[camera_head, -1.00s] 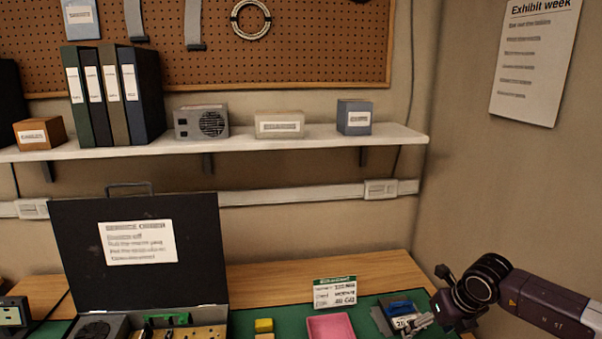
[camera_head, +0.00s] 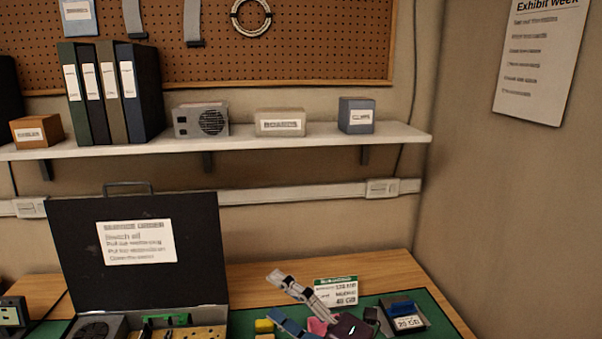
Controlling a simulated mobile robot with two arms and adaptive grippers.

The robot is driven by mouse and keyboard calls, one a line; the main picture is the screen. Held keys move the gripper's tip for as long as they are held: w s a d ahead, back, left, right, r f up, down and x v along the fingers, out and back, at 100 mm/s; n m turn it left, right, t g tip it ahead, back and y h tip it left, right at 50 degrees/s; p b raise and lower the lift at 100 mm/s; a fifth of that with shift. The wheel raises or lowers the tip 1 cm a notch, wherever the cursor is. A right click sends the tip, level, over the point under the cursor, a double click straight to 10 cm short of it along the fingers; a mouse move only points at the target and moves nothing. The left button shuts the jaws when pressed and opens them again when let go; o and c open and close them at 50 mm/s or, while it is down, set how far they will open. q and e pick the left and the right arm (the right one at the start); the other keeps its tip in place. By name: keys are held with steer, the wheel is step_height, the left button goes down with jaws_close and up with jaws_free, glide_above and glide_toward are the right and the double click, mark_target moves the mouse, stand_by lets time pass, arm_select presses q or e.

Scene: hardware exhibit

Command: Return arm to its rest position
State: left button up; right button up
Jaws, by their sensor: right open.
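My right gripper (camera_head: 275,297) is at the bottom centre of the head view, over the green mat (camera_head: 446,322). Its two fingers point up and left and are spread apart, with nothing seen between them. It covers most of the pink tray (camera_head: 317,326), of which only a small part shows. The price card (camera_head: 336,291) stands just behind the gripper. My left gripper is not in view.
A dark tray with a blue part (camera_head: 402,309) and a label is right of my gripper. A small yellow block (camera_head: 264,326) is to the left. The open black case (camera_head: 140,272) stands further left. A wall shelf (camera_head: 240,143) runs above the bench.

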steer(key=w+d+f+m+t+h, duration=0.2)
steer(key=d+m+t+h, duration=0.5)
steer(key=d+m+h, duration=0.65)
steer(key=s+d+f+m+g+h, duration=0.1)
steer(key=s+d+f+m+g, duration=0.3)
steer(key=f, duration=0.3)
steer(key=s+d+f+m+g+h, duration=0.1)
steer(key=s+d+f+m+h, duration=0.2)
steer(key=f+m, duration=0.4)
steer(key=s+d+f+m+g+y, duration=0.15)
steer(key=s+f+g, duration=0.45)
steer(key=s, duration=0.6)
steer(key=s+d+f+m+g, duration=0.2)
steer(key=s+d+f+g, duration=0.15)
steer(key=s+f, duration=0.65)
steer(key=s+f+g, duration=0.1)
steer(key=s+f, duration=0.1)
steer(key=f, duration=1)
steer(key=s+f+g, duration=0.1)
steer(key=s+f, duration=0.1)
steer(key=f, duration=1.1)
steer(key=s+d+f+g+b, duration=0.1)
steer(key=s+d+f, duration=0.1)
steer(key=s+f, duration=1.3)
steer(key=shift+s+f+n, duration=0.3)
steer(key=shift+s+f, duration=0.1)
steer(key=shift+s, duration=0.35)
